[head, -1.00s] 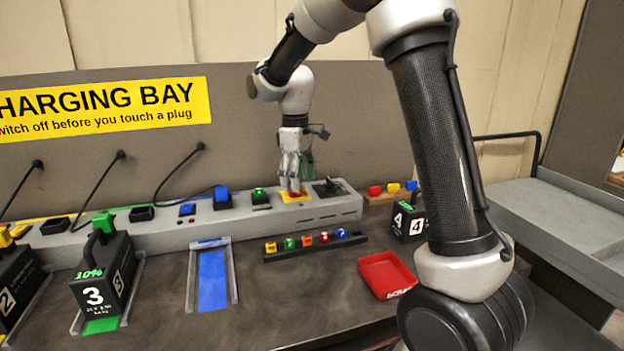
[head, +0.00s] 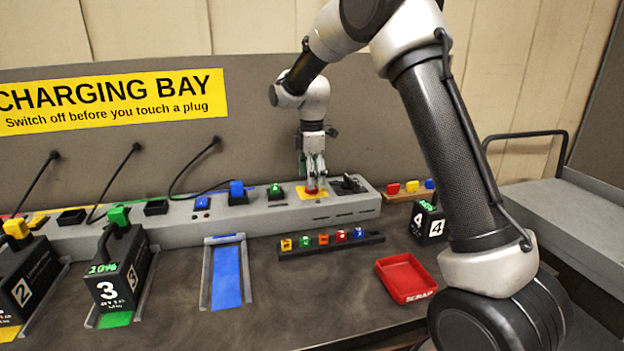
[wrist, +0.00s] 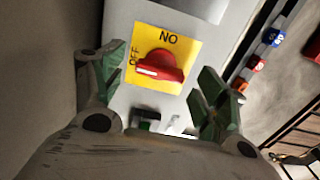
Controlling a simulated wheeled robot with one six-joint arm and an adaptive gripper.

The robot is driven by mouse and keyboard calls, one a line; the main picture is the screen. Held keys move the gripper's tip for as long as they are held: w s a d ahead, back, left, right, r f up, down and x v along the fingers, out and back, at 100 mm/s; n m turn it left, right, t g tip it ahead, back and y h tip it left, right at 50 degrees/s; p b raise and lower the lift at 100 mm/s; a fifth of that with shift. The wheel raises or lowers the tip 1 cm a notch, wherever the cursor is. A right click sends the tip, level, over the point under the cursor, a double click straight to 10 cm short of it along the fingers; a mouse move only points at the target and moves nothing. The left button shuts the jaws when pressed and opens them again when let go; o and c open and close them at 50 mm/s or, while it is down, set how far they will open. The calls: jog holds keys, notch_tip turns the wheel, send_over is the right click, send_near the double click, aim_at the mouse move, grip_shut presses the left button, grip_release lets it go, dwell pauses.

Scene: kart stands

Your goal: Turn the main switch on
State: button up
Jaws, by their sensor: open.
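The main switch is a red rotary knob (wrist: 158,68) on a yellow plate (wrist: 185,52), seen close in the wrist view. The plate carries the words ON and OFF; the white mark on the knob is at its left end, beside OFF. In the head view the red knob (head: 312,190) sits near the right end of the grey charging rail. My gripper (head: 313,172) points down just above it, fingers spread. In the wrist view the green-padded fingers of my gripper (wrist: 160,75) stand either side of the knob, with visible gaps. I cannot tell the exact height left.
A black lever unit (head: 348,184) is right of the switch, a green button (head: 275,190) left of it. A rack of coloured fuses (head: 330,242), a red scrap tray (head: 405,278) and battery 3 (head: 118,272) are in front.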

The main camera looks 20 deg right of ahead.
jog(key=shift+f, duration=0.5)
jog(key=c, duration=1)
